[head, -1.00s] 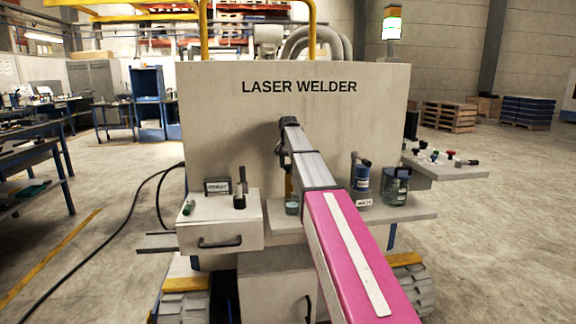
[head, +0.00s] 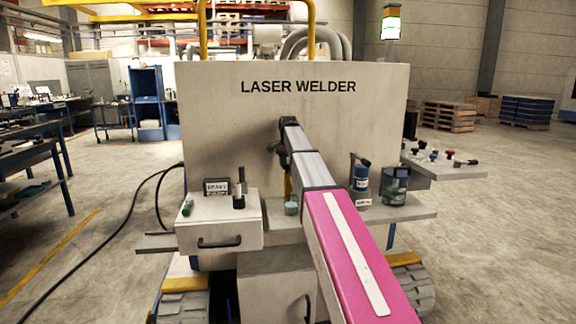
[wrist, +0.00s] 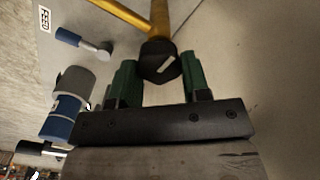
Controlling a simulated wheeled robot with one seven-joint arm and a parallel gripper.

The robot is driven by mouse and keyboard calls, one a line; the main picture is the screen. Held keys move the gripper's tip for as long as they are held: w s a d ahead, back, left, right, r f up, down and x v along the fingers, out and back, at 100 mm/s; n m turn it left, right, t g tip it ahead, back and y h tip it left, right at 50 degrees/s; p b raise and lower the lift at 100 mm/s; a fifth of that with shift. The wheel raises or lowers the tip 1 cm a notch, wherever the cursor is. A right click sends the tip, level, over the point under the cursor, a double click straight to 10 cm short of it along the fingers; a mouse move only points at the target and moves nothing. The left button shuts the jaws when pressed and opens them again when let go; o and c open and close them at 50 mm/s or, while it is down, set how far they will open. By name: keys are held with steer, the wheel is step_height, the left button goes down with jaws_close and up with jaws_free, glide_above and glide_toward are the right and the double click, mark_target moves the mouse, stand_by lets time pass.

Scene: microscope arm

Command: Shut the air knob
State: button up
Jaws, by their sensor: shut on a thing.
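The air knob appears to be the black knob (wrist: 161,62) with a white pointer mark, on a yellow pipe (wrist: 128,15) in the wrist view. Its pointer lies slanted across its face. The green fingers of my gripper (wrist: 160,80) stand on both sides of the knob, and the gripper is shut on it. In the head view my arm reaches to the front of the laser welder (head: 230,130). There the knob and the fingertips are hidden by or lost against my arm. No label for the knob is readable.
A lever marked FEED (wrist: 83,42) and a blue and grey cylinder (wrist: 66,105) are left of my gripper. A drawer box (head: 219,225) stands left, a button panel (head: 465,172) right.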

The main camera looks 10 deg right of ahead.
mark_target(288, 165)
steer(key=o, duration=0.9)
steer(key=shift+o, duration=0.2)
steer(key=shift+r, duration=0.1)
step_height(288, 165, up, 11)
steer(key=shift+f, duration=0.2)
